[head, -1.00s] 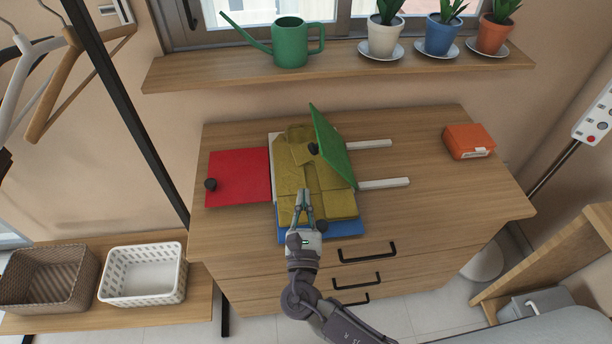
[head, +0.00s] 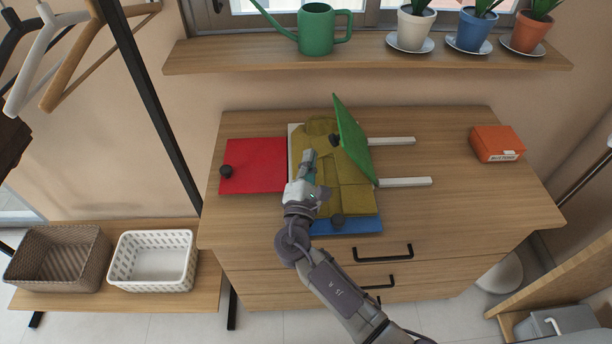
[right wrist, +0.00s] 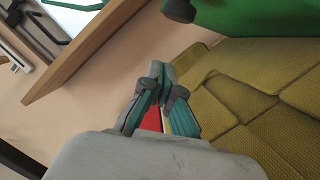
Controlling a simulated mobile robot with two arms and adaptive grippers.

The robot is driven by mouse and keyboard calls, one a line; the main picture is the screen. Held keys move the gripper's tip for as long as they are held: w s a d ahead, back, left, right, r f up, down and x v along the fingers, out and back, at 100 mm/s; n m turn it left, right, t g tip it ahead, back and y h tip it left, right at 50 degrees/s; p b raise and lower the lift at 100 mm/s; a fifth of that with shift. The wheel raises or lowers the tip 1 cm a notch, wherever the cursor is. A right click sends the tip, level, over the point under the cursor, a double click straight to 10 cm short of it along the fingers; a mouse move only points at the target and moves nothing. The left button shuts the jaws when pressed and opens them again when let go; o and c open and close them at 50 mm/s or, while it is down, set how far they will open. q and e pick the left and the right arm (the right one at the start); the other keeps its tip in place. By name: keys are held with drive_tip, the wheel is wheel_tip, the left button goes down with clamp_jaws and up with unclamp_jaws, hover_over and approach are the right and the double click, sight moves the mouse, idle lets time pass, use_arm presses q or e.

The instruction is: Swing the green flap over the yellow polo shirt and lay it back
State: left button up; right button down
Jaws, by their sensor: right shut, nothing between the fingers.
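The yellow polo shirt (head: 350,190) lies folded on the folding board, its lower edge over the blue flap (head: 355,225). The green flap (head: 353,138) stands steeply raised on the shirt's right side, with a black knob on its left face. My right gripper (head: 308,158) is shut and empty over the shirt's left part, left of the green flap and apart from its knob. In the right wrist view the shut fingers (right wrist: 160,85) show beside the shirt (right wrist: 245,95), with the green flap (right wrist: 260,15) above. My left gripper is not in view.
The red flap (head: 258,165) lies flat at the left with a black knob. Two white rails (head: 405,182) extend right of the board. An orange box (head: 497,143) stands at the dresser's right. The shelf (head: 370,58) behind holds a watering can and plants.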

sight(350, 145)
drive_tip(key=d+r+p, duration=0.2)
drive_tip(key=shift+w+d+r, duration=0.1)
drive_tip(key=shift+w+d, duration=0.05)
drive_tip(key=shift+d, duration=0.25)
drive_tip(key=shift+d+r, duration=0.1)
drive_tip(key=shift+d, duration=0.2)
drive_tip(key=d+r+m+p, duration=0.1)
drive_tip(key=d+r+m, duration=0.1)
drive_tip(key=d+r+m+g, duration=0.1)
drive_tip(key=d+r+m, duration=0.1)
drive_tip(key=d+m, duration=0.1)
drive_tip(key=shift+d+r+p, duration=0.15)
drive_tip(key=shift+r+p, duration=0.15)
drive_tip(key=shift+p, duration=0.05)
drive_tip(key=shift+d+m, duration=0.15)
drive_tip(key=shift+m, duration=0.15)
drive_tip(key=shift+f, duration=0.1)
